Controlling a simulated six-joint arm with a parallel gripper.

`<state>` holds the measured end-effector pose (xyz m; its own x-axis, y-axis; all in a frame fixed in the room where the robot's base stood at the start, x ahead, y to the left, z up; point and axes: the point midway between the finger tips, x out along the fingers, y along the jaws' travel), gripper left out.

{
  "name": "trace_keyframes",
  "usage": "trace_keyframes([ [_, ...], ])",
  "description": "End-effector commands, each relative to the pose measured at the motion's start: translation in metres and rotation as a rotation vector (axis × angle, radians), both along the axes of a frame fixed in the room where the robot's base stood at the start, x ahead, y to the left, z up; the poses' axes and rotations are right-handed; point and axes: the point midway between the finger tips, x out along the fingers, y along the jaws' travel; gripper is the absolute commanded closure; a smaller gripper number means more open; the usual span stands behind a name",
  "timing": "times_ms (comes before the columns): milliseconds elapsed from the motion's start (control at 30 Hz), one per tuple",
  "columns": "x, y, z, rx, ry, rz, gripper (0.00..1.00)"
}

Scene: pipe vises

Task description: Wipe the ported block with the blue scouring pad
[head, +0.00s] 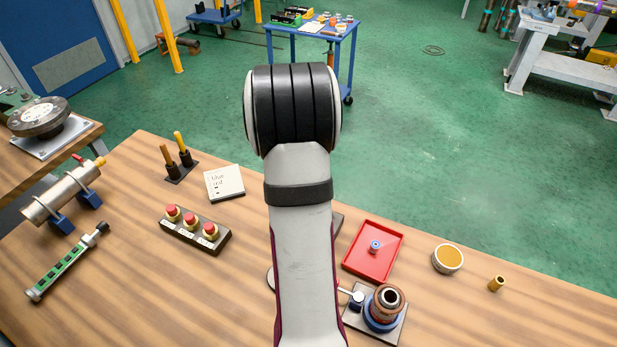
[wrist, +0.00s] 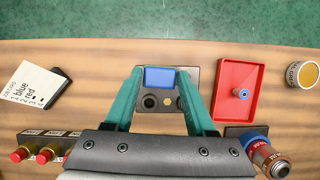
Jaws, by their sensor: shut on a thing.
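In the wrist view, my gripper (wrist: 160,76) has two green fingers closed on the blue scouring pad (wrist: 160,79), which sits between the fingertips. Below it is the ported block (wrist: 166,117), dark grey, with two dark round ports and a brass one between them. The pad covers the far part of the block; I cannot tell whether it touches it. In the head view my arm hides the gripper, the pad and most of the block.
A red tray (head: 356,269) holding a small blue part stands right of the block. A vise-like fitting (head: 385,304) is nearer. A round tin (head: 448,258) and brass piece (head: 496,284) lie farther right. Left are a job card (head: 224,182) and red buttons (head: 190,222).

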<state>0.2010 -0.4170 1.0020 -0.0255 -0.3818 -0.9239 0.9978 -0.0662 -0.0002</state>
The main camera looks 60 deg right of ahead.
Motion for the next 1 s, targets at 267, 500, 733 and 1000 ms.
trace_keyframes([
  [267,0.012,0.004,0.000,0.000,-0.001,0.004,0.89],
  [500,0.033,0.010,-0.003,0.000,0.001,-0.001,0.89],
  [733,0.033,0.010,-0.018,0.001,0.002,0.000,0.89],
  [1000,0.033,0.010,-0.042,0.001,0.001,0.001,0.89],
])
